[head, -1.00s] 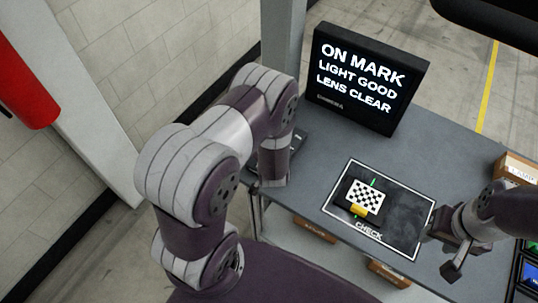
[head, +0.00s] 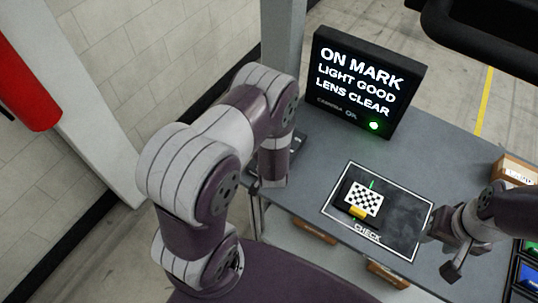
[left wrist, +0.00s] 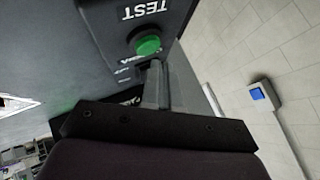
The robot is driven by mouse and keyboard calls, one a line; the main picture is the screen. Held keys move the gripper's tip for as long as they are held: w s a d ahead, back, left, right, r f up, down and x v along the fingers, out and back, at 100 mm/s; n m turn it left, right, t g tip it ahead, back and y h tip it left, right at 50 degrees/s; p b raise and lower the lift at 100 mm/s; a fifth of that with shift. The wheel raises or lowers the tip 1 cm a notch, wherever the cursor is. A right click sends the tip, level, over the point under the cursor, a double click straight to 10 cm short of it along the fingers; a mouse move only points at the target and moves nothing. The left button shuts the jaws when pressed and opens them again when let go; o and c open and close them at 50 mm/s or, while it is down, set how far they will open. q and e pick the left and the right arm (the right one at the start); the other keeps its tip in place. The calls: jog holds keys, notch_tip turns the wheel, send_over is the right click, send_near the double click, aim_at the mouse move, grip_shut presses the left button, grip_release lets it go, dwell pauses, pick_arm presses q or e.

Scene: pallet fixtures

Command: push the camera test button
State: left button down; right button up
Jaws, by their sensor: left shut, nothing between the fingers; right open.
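The green test button (left wrist: 148,45) sits on a dark box (left wrist: 175,12) marked TEST in the left wrist view. My left gripper (left wrist: 153,68) is shut and empty, its fingertips right at the button's edge; I cannot tell whether they touch it. In the head view my left arm hides that gripper and most of the box. The screen (head: 368,80) reads ON MARK, LIGHT GOOD, LENS CLEAR, with a lit green dot and "CAMERA OK" at its bottom. My right gripper (head: 443,253) is open and empty by the check mat's right edge.
A black mat (head: 400,215) marked CHECK lies on the grey table, with a checkered card (head: 363,199) on it. A cardboard box (head: 515,170) and coloured bins (head: 527,275) stand at the right. A grey post (head: 283,40) rises behind the table.

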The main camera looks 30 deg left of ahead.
pick_arm(q)
jog(key=shift+r, duration=0.15)
notch_tip(320, 180, up, 5)
jog(key=p, duration=0.4)
jog(key=shift+p, duration=0.4)
dwell(0.5)
